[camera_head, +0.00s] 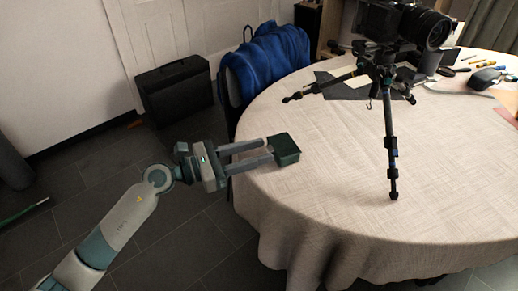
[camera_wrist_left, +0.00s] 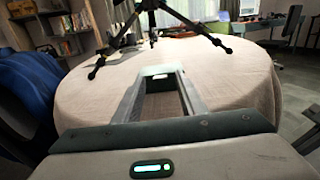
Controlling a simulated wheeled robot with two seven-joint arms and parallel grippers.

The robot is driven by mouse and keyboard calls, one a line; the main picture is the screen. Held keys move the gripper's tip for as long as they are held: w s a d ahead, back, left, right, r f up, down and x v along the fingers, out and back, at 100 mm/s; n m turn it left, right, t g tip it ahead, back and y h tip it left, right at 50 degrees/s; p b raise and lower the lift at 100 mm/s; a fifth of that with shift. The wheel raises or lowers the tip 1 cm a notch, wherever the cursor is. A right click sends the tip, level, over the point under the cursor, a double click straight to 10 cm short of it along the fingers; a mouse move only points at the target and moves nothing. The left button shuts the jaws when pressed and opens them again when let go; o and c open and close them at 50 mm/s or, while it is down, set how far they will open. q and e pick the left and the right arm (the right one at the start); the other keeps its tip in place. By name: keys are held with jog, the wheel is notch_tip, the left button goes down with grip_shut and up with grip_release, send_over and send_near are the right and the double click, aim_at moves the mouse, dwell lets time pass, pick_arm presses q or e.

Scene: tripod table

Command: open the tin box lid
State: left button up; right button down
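The tin box (camera_head: 284,149) is small and dark green, and stands near the left edge of the round table in the head view. Its lid looks closed. In the wrist view the box (camera_wrist_left: 161,71) shows at the far end of my fingers, with a pale patch on its near side. My left gripper (camera_head: 268,150) reaches in from the left, its two fingers spread apart and their tips right at the box's near side. I cannot tell whether the tips touch it. My right gripper is not in view.
The table (camera_head: 335,190) has a pale cloth. A tripod with a camera (camera_head: 385,75) stands on it to the right of the box. A blue cloth (camera_head: 265,62) hangs over a chair behind. Cloth around the box is clear.

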pick_arm(q)
jog(key=shift+w+d, duration=0.2)
jog(key=shift+d, duration=0.2)
grip_shut()
